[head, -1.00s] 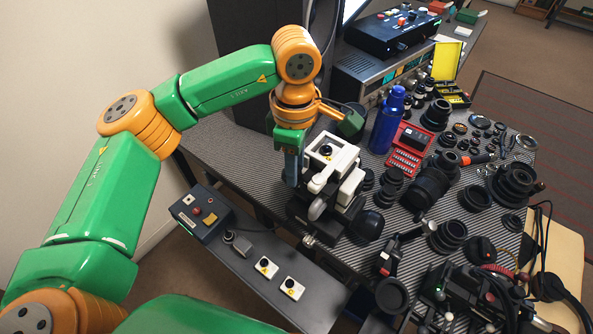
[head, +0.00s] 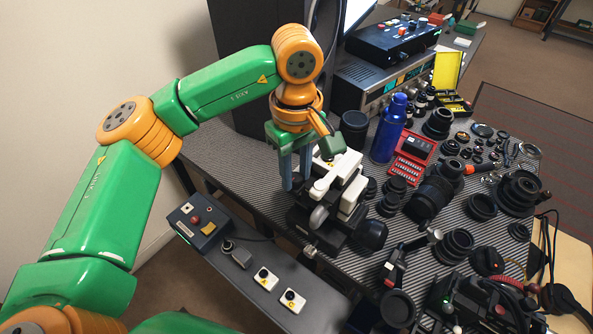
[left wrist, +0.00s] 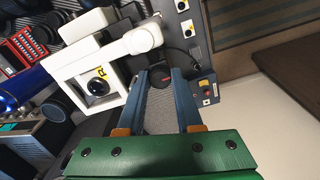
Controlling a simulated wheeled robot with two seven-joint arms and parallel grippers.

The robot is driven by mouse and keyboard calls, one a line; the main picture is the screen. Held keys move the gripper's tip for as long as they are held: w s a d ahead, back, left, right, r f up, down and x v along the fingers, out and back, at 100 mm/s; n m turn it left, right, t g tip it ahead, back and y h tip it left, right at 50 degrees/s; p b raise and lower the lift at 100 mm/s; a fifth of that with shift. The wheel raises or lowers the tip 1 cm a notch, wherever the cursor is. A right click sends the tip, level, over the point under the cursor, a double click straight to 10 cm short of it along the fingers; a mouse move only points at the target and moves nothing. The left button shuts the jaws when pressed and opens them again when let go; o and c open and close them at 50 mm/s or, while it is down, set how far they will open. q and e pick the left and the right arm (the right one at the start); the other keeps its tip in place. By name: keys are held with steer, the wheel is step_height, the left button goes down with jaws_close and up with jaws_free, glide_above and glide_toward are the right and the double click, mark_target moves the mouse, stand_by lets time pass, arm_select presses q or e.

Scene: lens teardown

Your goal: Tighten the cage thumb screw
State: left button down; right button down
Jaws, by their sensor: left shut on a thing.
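The white and black cage device (head: 338,180) stands on the striped table, left of its middle. My left gripper (head: 296,186) points down at the device's left side. The fingers are shut on that knob. The knob is partly hidden by the fingers, and its thread cannot be seen. My right gripper is not in view.
A blue bottle (head: 389,130) and a red bit case (head: 411,155) stand right of the device. Lens parts crowd the table's right side. A lower shelf (head: 325,283) in front holds a control box (head: 196,219) and buttons (head: 292,300).

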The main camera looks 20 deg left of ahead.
mark_target(295, 176)
arm_select(q)
steer(key=shift+r, duration=0.1)
stand_by(0.3)
steer(key=c, duration=0.9)
jaws_free()
steer(key=shift+o, duration=0.3)
steer(key=shift+a, duration=0.1)
steer(key=shift+w, duration=0.1)
step_height(295, 176, up, 7)
